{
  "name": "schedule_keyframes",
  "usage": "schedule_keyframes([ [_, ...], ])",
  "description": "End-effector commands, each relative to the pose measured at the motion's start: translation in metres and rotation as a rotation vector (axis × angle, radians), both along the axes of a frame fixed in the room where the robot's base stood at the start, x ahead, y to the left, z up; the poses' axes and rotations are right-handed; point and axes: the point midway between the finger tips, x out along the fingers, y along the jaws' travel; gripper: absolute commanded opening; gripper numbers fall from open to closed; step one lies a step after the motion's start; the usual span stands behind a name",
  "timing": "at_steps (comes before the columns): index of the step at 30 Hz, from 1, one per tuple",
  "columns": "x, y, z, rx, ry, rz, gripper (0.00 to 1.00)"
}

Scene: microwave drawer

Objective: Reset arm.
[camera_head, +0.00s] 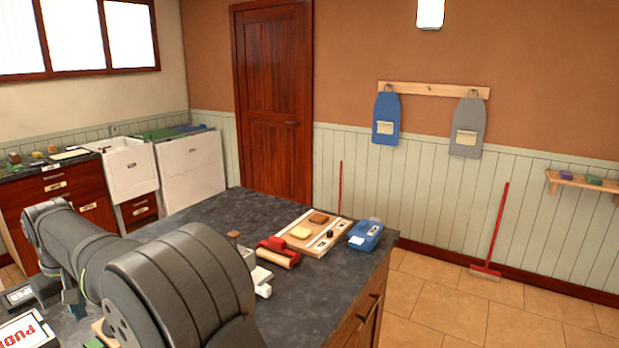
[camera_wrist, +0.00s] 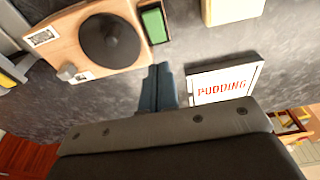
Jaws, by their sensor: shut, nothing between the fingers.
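My gripper (camera_wrist: 157,85) shows in the wrist view with its two dark blue-grey fingers together and nothing between them. It is over the dark stone counter (camera_wrist: 210,45). A white box marked PUDDING (camera_wrist: 222,84) lies just right of the fingers in the wrist view. In the head view my arm crosses the lower left, over the counter (camera_head: 330,290), and the gripper's fingertips are hard to make out behind it. The PUDDING box (camera_head: 25,333) is at the lower left corner there.
A wooden board with a black disc (camera_wrist: 109,40) and a green block (camera_wrist: 154,24) lie near the fingers. A red rolling pin (camera_head: 279,252), a wooden tray (camera_head: 330,222) and a blue device (camera_head: 366,236) stand at the counter's far right. The counter's front right is clear.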

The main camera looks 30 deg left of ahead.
Motion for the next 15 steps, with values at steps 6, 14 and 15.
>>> schedule_keyframes([
  [6, 0.0, -0.001, -0.042, -0.005, 0.0, 0.0, 0.0],
  [14, 0.0, 0.0, -0.042, 0.004, 0.0, 0.0, 0.0],
  [15, 0.0, 0.001, -0.033, 0.005, 0.001, 0.0, 0.0],
])
